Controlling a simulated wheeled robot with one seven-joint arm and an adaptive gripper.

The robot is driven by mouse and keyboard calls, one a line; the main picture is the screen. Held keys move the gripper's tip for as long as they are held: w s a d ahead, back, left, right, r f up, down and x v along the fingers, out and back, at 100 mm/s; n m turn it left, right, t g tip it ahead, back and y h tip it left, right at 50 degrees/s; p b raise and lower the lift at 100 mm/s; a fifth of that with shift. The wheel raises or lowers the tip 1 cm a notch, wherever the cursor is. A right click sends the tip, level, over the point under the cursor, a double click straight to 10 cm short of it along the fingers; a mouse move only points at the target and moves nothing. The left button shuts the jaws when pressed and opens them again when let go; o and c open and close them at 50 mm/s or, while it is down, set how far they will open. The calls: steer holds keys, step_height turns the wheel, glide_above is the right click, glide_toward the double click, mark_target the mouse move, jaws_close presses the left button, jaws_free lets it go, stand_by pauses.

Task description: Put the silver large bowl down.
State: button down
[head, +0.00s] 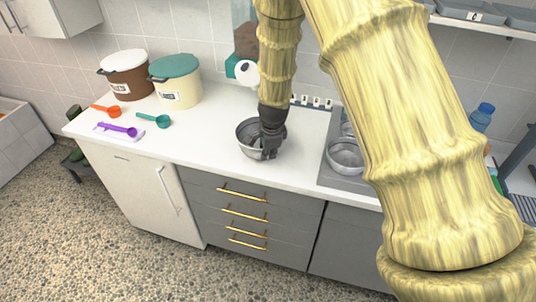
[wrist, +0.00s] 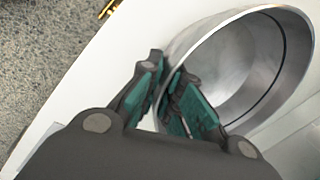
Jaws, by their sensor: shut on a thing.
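The silver large bowl (head: 246,134) is at the middle of the white counter in the head view, partly hidden by my gripper (head: 268,150). In the wrist view the bowl (wrist: 235,60) fills the upper right, its open mouth facing the camera. My gripper (wrist: 170,105) is shut on the bowl's near wall, with one green-padded finger outside and one inside the rim. The bowl is at or just above the counter; I cannot tell whether its base touches.
The white counter (head: 205,120) is clear to the bowl's left. Scoops in orange (head: 105,110), purple (head: 117,130) and teal (head: 155,120) lie further left, before a brown bin (head: 130,80) and a cream bin (head: 178,88). Another metal bowl (head: 345,155) sits at the sink on the right.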

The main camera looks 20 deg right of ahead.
steer(key=shift+x, duration=0.8)
steer(key=shift+s+f, duration=0.1)
steer(key=shift+s, duration=0.15)
steer(key=c, duration=1.6)
jaws_free()
steer(key=shift+b+v, duration=1.05)
steer(key=shift+v, duration=5)
